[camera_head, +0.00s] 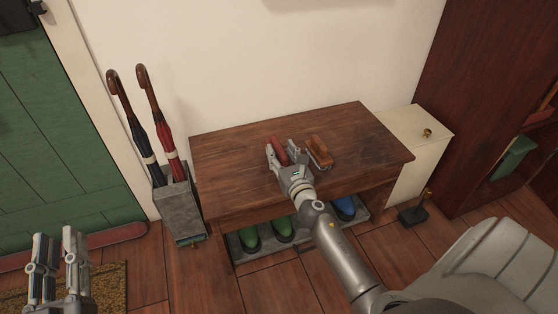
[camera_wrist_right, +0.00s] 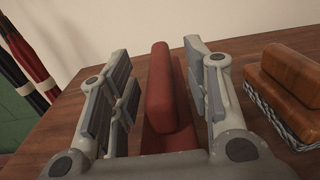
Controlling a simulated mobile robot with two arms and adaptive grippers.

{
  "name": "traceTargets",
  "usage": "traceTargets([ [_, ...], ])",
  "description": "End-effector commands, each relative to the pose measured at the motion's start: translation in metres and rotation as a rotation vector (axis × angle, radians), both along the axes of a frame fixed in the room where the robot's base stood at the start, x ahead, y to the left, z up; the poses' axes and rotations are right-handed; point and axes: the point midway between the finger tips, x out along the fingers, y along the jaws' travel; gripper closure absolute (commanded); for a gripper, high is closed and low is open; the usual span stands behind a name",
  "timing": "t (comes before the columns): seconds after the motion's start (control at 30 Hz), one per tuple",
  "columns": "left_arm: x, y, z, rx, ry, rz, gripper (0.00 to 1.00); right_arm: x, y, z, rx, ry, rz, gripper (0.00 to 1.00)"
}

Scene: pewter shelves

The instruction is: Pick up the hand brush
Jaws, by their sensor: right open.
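A wooden-backed brush (camera_head: 320,151) with grey bristles lies on the dark wooden bench (camera_head: 235,150). In the right wrist view the brush (camera_wrist_right: 290,85) is right of my gripper, outside the fingers. A dark red object with a raised grip-like top (camera_wrist_right: 160,90) lies between my right fingers, with gaps on both sides; it also shows in the head view (camera_head: 278,153). I cannot tell exactly what it is. My right gripper (camera_head: 282,150) is open around it, low over the bench top. My left gripper (camera_head: 56,240) is open and empty, at the lower left, away from the bench.
An umbrella stand (camera_head: 178,208) with two umbrellas is left of the bench. Green and blue footwear (camera_head: 283,229) sits beneath the bench. A cream cabinet (camera_head: 423,150) stands at its right. A pale chair (camera_head: 490,262) is at lower right. The bench's left part is clear.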

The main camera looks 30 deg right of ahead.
Motion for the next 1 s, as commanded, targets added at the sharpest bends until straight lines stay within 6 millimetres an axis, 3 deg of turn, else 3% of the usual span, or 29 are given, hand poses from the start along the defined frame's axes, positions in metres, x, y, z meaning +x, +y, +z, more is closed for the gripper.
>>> traceTargets([
  [0.13, -0.0010, -0.0005, 0.0043, -0.007, -0.023, -0.001, 0.73, 0.0116, -0.0025, 0.0004, 0.001, 0.000, 0.001, 0.55],
  [0.4, -0.0012, -0.0004, 0.0054, -0.008, -0.027, -0.001, 0.73, 0.0129, -0.0030, 0.0004, 0.001, 0.001, 0.000, 0.57],
  [0.73, -0.0011, -0.0003, 0.0050, -0.007, -0.026, -0.001, 0.73, 0.0126, -0.0030, 0.0004, 0.001, 0.000, 0.000, 0.99],
  [1.0, -0.0010, -0.0002, 0.0048, -0.007, -0.025, -0.001, 0.73, 0.0128, -0.0028, 0.0011, 0.001, -0.001, 0.001, 1.00],
])
